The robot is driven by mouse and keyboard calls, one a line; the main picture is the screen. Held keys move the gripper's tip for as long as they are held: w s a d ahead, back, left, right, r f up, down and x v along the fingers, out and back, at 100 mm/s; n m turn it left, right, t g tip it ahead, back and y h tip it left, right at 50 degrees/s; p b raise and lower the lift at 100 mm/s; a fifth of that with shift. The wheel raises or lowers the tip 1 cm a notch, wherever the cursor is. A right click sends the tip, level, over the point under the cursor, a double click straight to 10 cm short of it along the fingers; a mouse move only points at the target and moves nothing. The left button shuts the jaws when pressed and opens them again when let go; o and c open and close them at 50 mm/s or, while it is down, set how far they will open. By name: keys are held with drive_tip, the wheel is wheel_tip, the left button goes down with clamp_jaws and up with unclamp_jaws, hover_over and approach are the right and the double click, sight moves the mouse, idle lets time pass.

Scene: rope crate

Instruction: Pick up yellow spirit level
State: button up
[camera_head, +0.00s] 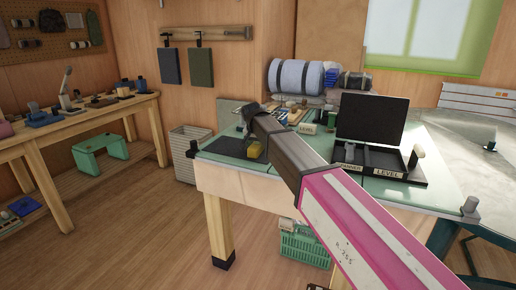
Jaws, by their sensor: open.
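A small yellow piece (254,151) shows on the green-topped workbench, just under the end of my arm. It may be part of the yellow spirit level, but it is too small and too covered to be sure. My gripper (246,132) is at the far end of my pink and dark grey arm, above the left part of the bench and close to the yellow piece. It is open; its fingers are small and dark, and I cannot tell whether they touch anything.
A black stand (370,118) with a "LEVEL" label is on the bench's right part. Rolled bundles (296,76) lie behind. A green crate (304,247) is below the bench, a pale bin (188,152) beside it. Wooden floor (150,235) at left is clear.

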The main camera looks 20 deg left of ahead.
drive_tip(key=c, duration=1.2)
drive_tip(key=shift+r, duration=0.75)
wheel_tip(320, 180, up, 3)
drive_tip(key=shift+f, duration=0.1)
drive_tip(key=s+a+r, duration=0.3)
drive_tip(key=s+r, duration=0.3)
drive_tip(key=s, duration=0.5)
drive_tip(key=shift+a+r, duration=0.15)
drive_tip(key=shift+r, duration=0.2)
